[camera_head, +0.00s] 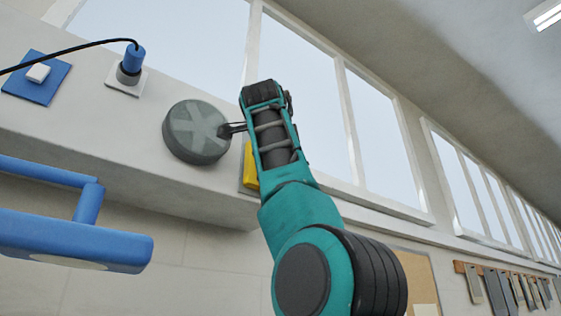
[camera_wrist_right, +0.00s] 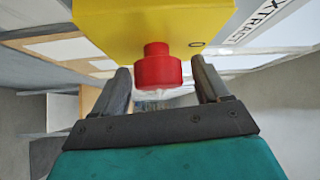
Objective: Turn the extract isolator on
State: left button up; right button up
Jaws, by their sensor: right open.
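The extract isolator is a yellow box (camera_wrist_right: 155,22) with a red knob (camera_wrist_right: 157,70), beside a white label (camera_wrist_right: 268,18) reading "XTRACT" in the right wrist view. In the head view only a yellow edge of the box (camera_head: 250,168) shows; my right arm hides the rest and the knob. My right gripper (camera_wrist_right: 161,76) is open, with one dark finger on each side of the red knob. Space shows between the knob and both fingers, so it is not gripped. My left gripper is not in view.
A round grey disc with a cross pattern (camera_head: 196,132) is on the wall left of my right gripper. Further left are a blue plug with a black cable (camera_head: 133,60) and a white switch on a blue plate (camera_head: 38,73). A blue fixture (camera_head: 75,240) juts in at lower left.

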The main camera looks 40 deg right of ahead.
jog(key=shift+a, duration=0.1)
jog(key=shift+s+a, duration=0.15)
jog(key=b+v, duration=0.2)
jog(key=v, duration=1)
jog(key=shift+b, duration=0.3)
jog(key=shift+s+a, duration=0.1)
jog(key=shift+s, duration=0.05)
